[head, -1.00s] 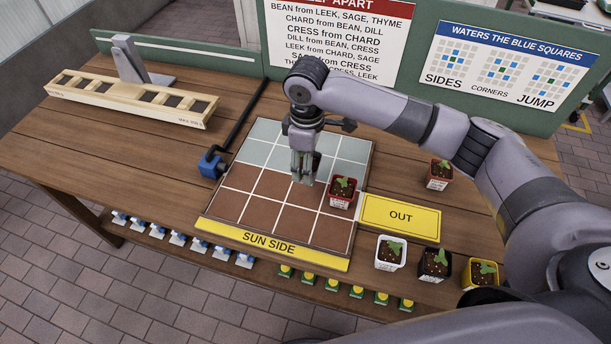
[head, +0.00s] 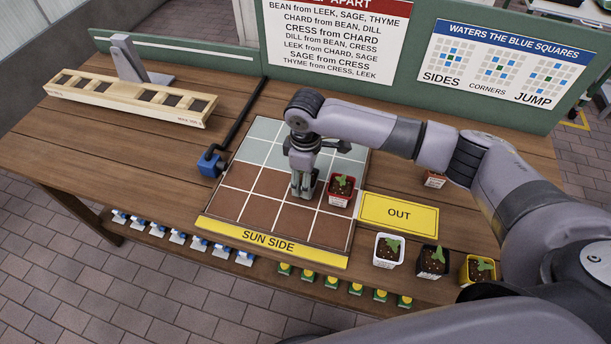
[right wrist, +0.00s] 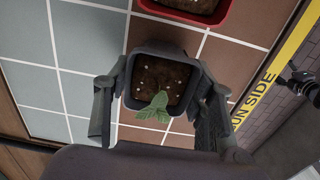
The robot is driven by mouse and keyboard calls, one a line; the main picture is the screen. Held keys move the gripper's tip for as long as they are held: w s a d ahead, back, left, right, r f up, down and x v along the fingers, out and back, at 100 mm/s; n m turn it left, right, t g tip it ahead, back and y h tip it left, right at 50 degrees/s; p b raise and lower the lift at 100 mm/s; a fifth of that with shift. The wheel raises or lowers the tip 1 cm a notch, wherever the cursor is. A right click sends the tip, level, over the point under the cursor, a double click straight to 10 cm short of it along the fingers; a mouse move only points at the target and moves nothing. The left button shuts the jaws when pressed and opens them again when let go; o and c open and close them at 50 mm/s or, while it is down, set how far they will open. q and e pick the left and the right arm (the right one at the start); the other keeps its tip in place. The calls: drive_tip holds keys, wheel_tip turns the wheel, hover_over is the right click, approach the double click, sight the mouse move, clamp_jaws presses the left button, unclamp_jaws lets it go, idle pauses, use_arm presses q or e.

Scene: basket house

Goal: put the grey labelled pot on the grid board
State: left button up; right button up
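The grid board (head: 232,205) lies on the table with pale grey-green squares at the back and brown squares at the front. My right gripper (head: 303,192) is low over the brown squares, just left of a red pot (head: 339,199). In the right wrist view, my right gripper (right wrist: 161,100) has its two fingers against opposite sides of a dark grey pot (right wrist: 166,50) with soil and a green seedling. In the head view the gripper mostly hides this pot, and I cannot tell whether it rests on the board. Its label is not readable. My left gripper is not in view.
A yellow OUT plate (head: 399,212) lies right of the board. White (head: 386,260), black (head: 431,270) and yellow (head: 478,277) pots stand at the front right. A terracotta pot (head: 435,180) is partly behind my right arm.

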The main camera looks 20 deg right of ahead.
drive_tip(key=o, duration=0.4)
drive_tip(key=shift+r, duration=0.1)
wheel_tip(320, 180, up, 12)
drive_tip(key=b, duration=0.1)
drive_tip(key=shift+b, duration=0.35)
